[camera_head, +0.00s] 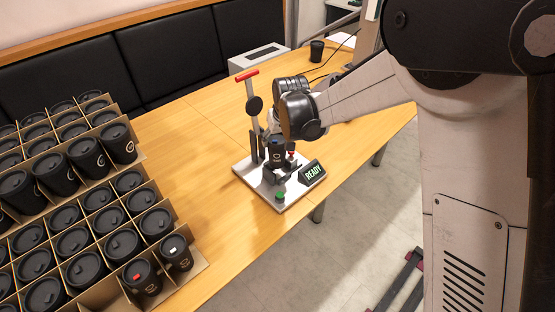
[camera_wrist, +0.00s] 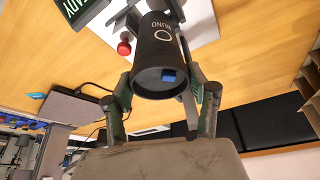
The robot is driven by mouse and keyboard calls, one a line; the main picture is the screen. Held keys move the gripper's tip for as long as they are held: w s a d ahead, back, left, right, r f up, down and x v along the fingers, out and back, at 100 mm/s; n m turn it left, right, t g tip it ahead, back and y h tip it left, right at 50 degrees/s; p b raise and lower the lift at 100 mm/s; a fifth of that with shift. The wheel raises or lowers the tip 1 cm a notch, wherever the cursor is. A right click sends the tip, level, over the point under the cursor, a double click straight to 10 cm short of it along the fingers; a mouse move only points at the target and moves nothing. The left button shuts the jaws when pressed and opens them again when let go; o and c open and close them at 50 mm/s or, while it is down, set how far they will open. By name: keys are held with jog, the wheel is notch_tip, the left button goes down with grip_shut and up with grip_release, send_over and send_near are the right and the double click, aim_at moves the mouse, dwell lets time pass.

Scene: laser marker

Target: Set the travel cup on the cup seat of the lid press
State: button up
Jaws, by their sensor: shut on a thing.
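The black travel cup (camera_wrist: 158,48) is between the two fingers of my gripper (camera_wrist: 160,75) in the wrist view. Its round end with a small blue mark faces the camera, and pale lettering runs along its side. In the head view the cup (camera_head: 277,153) is upright over the lid press's dark cup seat (camera_head: 281,172). I cannot tell whether it touches the seat. The lid press (camera_head: 256,122) has a red-handled lever and a pale base plate. My gripper (camera_head: 280,142) is shut on the cup, its fingers partly hidden by the wrist.
A READY display (camera_head: 313,173), a green button (camera_head: 280,196) and a red button (camera_wrist: 124,47) are near the seat. Cardboard crates of dark cups (camera_head: 75,240) fill the left. A dark cup (camera_head: 317,50) stands at the back. The table (camera_head: 215,215) is clear between crates and press.

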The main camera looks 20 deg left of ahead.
aim_at(278, 152)
jog(key=shift+f, duration=2.8)
jog(key=shift+f, duration=0.15)
jog(key=o, duration=0.8)
jog(key=shift+c, duration=0.2)
jog(key=v, duration=1.2)
jog(key=shift+d, duration=0.1)
